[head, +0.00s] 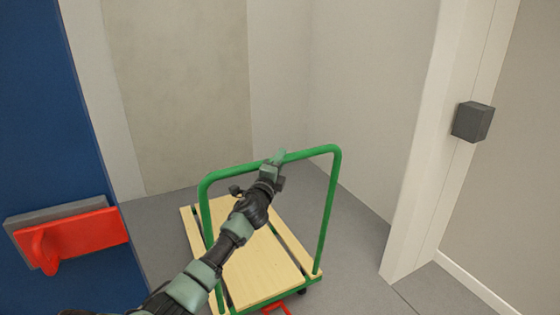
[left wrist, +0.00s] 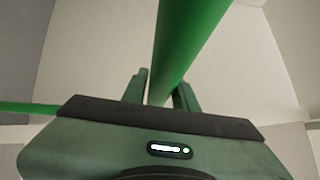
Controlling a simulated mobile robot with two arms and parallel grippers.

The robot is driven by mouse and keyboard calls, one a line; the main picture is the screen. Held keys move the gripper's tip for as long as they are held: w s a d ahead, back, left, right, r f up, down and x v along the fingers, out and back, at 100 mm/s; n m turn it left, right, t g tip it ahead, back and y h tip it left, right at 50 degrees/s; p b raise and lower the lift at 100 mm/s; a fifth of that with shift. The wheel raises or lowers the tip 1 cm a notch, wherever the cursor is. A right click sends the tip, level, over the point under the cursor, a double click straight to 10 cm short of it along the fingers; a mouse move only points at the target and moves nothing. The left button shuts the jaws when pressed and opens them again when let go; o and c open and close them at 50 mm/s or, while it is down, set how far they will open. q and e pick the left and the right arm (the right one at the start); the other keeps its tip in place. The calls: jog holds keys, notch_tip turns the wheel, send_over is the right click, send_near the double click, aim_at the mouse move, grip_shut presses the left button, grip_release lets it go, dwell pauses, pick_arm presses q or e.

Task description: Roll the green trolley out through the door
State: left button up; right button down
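The green trolley has a pale wooden deck (head: 262,262) and a green tube push handle (head: 333,200). It stands on the grey floor between the blue door and the white door post. My left gripper (head: 275,160) is at the top bar of the handle, near its middle. In the left wrist view the green bar (left wrist: 185,45) runs between the two fingers (left wrist: 160,95), which sit close against both its sides; the gripper looks shut on it. My left arm hides part of the deck. My right gripper is not in view.
The blue door (head: 40,120) with a red handle (head: 75,240) is at the left. The white door post (head: 425,170) is close on the right, with a dark grey box (head: 473,121) beside it. Pale walls stand behind the trolley; some grey floor (head: 160,225) is clear around it.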

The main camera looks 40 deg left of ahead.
pick_arm(q)
jog(key=o, duration=0.3)
jog(key=shift+s, duration=0.1)
jog(key=v, duration=0.7)
jog(key=shift+s+d+f, duration=0.1)
jog(key=shift+s+d, duration=0.05)
jog(key=shift+s, duration=0.2)
